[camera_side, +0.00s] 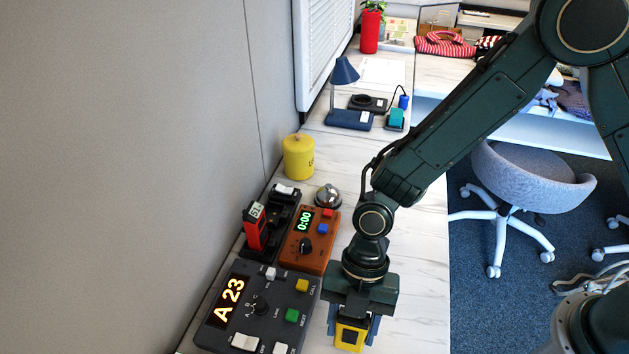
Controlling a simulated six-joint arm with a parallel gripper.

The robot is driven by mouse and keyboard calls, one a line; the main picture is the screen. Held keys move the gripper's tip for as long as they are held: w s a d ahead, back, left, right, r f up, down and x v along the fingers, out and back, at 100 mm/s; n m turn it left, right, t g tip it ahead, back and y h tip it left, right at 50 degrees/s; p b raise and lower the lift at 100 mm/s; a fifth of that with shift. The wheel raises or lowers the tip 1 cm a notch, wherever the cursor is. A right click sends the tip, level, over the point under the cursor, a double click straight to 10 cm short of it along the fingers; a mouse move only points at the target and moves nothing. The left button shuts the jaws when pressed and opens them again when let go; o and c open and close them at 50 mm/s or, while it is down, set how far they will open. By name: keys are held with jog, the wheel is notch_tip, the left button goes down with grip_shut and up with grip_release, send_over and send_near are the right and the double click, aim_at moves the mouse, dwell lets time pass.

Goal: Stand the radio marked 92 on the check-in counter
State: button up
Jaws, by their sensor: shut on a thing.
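My gripper (352,325) points down at the bottom edge of the view, shut on a yellow block-shaped thing with a dark square on its face (349,337). It may be a radio, but I can read no number on it. Its lower part is cut off by the frame, so I cannot tell whether it touches the surface. A red radio marked 51 (256,228) stands upright in a black charger rack (285,206) to the left. The check-in counter appears to be the long white marbled top (425,237) beneath all of this.
A grey console showing A 23 (262,312) and a brown timer box (309,240) lie left of my gripper. Behind them are a silver bell (327,197), a yellow canister (298,157) and a blue lamp (345,72). Bare counter lies right of my gripper; a chair (527,180) is beyond.

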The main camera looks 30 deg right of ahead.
jog(key=shift+f, duration=0.95)
jog(key=shift+f, duration=0.15)
jog(key=o, duration=1.1)
jog(key=v, duration=1.2)
